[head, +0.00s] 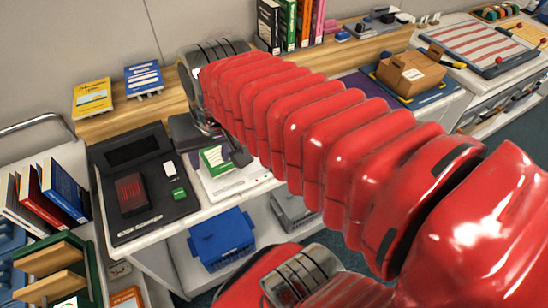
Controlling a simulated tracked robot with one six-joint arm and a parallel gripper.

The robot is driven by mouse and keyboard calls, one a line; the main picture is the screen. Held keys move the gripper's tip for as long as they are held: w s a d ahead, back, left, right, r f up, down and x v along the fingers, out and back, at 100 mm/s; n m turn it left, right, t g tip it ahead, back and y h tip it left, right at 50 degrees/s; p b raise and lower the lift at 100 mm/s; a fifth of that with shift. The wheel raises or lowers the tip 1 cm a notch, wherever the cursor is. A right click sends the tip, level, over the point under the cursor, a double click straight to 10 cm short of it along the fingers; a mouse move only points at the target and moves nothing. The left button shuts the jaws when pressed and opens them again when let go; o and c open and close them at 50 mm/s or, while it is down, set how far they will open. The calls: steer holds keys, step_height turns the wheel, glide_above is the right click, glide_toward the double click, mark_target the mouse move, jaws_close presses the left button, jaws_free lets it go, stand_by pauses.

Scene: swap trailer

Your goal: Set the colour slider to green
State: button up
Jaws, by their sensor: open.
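No part is clearly readable as the colour slider. A black panel (150,222) on the left of the counter bears a dark red square (130,193), a small white piece (169,170) and a small green piece (179,193). A white board (243,183) with a green-and-white card (215,159) lies to its right. My red arm reaches across from the right and hides part of the counter. My gripper (238,156) shows as dark parts below the arm's far end, over or beside the card. It is open; whether it touches anything cannot be told.
Yellow (93,98) and blue (144,78) signs stand on the wooden ledge at the back, with upright books (290,22) farther right. Books (62,190) stand at the left edge. A blue basket (222,240) sits below the counter. A cardboard box (410,74) is at the right.

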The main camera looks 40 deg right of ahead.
steer(key=d+f+m+g+y, duration=0.1)
steer(key=d+f+m+y, duration=0.1)
steer(key=d+m, duration=0.6)
steer(key=d+f+m+g+y, duration=0.1)
steer(key=d+f+m+y, duration=0.1)
steer(key=d+f+m, duration=0.3)
steer(key=d+m, duration=0.4)
steer(key=d, duration=0.7)
steer(key=shift+d+g+y, duration=0.3)
steer(key=shift+g, duration=0.1)
steer(key=shift+w+f, duration=0.1)
steer(key=shift+f, duration=0.05)
steer(key=x, duration=1.3)
steer(key=shift+w+a+f, duration=0.1)
steer(key=shift+f, duration=0.2)
steer(key=shift+c, duration=0.6)
jaws_close()
